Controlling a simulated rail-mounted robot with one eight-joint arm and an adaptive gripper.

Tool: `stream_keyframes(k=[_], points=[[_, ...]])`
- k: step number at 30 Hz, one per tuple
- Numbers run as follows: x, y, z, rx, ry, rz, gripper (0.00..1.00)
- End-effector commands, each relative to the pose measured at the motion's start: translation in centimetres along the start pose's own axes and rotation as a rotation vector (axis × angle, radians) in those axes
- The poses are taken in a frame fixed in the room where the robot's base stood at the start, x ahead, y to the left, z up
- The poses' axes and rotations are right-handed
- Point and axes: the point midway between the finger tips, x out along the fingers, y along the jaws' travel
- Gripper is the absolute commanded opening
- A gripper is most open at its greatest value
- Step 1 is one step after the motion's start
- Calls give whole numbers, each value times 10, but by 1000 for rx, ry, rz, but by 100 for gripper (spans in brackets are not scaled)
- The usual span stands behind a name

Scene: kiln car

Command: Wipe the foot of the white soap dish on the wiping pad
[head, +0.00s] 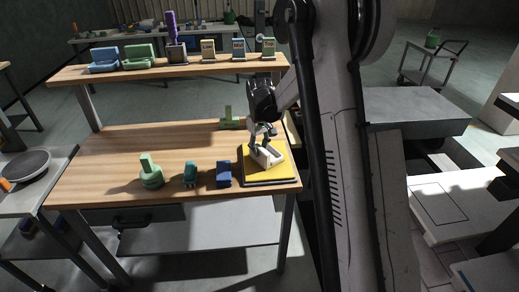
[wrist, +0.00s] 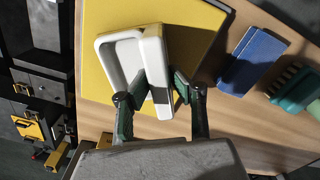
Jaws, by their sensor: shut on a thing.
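The white soap dish (head: 268,157) is over the yellow wiping pad (head: 281,172) at the right end of the bench. In the wrist view the dish (wrist: 122,58) shows its hollow inside and one long, beige-shaded side wall. My gripper (head: 262,147) is above the dish. In the wrist view its two fingers (wrist: 160,82) are closed on that side wall, one on each side. The yellow pad (wrist: 196,45) spreads out behind the dish. The underside of the dish is hidden, and I cannot tell whether it touches the pad.
A blue block (head: 223,175), a teal brush (head: 190,175) and a green handled piece (head: 151,174) stand left of the pad. Another green piece (head: 229,121) is behind it. A raised shelf (head: 190,69) holds dishes and labelled blocks. The bench's left middle is clear.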

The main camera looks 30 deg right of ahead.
Motion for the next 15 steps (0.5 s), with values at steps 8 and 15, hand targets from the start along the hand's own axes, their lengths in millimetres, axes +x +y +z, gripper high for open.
stream_keyframes(k=[8,15], points=[[0,6,-11,0,0,0,0],[-1,15,-25,0,0,0,0]])
